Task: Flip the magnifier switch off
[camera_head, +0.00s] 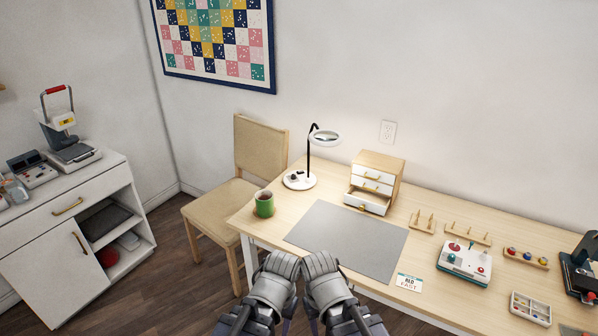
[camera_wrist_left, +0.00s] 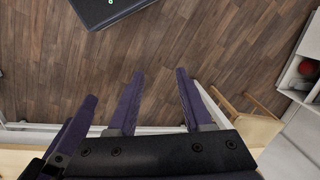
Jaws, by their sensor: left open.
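The magnifier (camera_head: 325,139) stands at the back left of the desk. It has a round white-rimmed lens on a thin black arm and a round white base (camera_head: 300,181). A small dark part (camera_head: 294,176) sits on the base; whether it is the switch, and its position, is too small to tell. My left gripper (camera_wrist_left: 160,75) is open and empty in the left wrist view, over the floor. In the head view both my wrists are at the bottom middle, before the desk's front edge and well apart from the magnifier. My right gripper's fingers are mostly hidden there.
A grey mat (camera_head: 345,238) lies bare in the desk's middle. A chair (camera_head: 232,190) is at the desk's left end.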

